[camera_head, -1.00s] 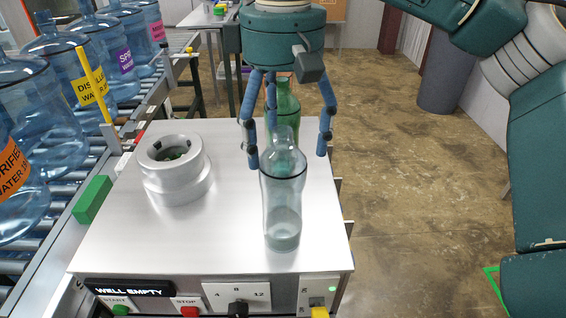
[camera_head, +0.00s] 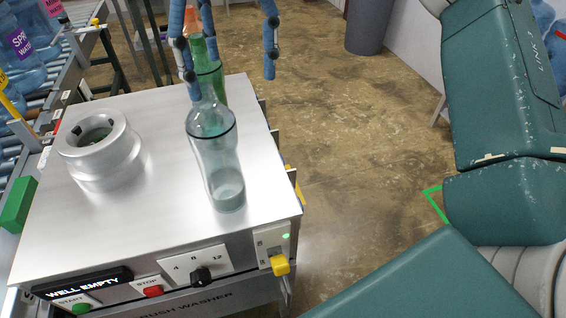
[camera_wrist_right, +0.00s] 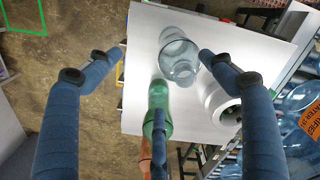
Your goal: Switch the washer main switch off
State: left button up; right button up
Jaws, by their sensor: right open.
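The washer (camera_head: 160,205) is a metal-topped box with a front panel at the bottom left of the head view. A yellow switch lever (camera_head: 281,266), likely the main switch, is at the panel's right end, below a lit green lamp (camera_head: 286,236). My right gripper (camera_head: 230,75) is open and empty, above the far right part of the washer top, well away from the lever. In the wrist view its fingers (camera_wrist_right: 158,58) are spread over the clear bottle (camera_wrist_right: 178,58), with no grip on it visible. My left gripper is out of view.
The clear bottle (camera_head: 217,165) and a green bottle (camera_head: 209,70) stand on the top, near a round metal well (camera_head: 105,150). The panel also has a black knob (camera_head: 200,275), a red stop button (camera_head: 153,291) and a green start button (camera_head: 81,308). Open floor lies right.

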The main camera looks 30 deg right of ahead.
aim_at(279, 264)
jog(key=z, duration=0.8)
jog(key=k, duration=0.5)
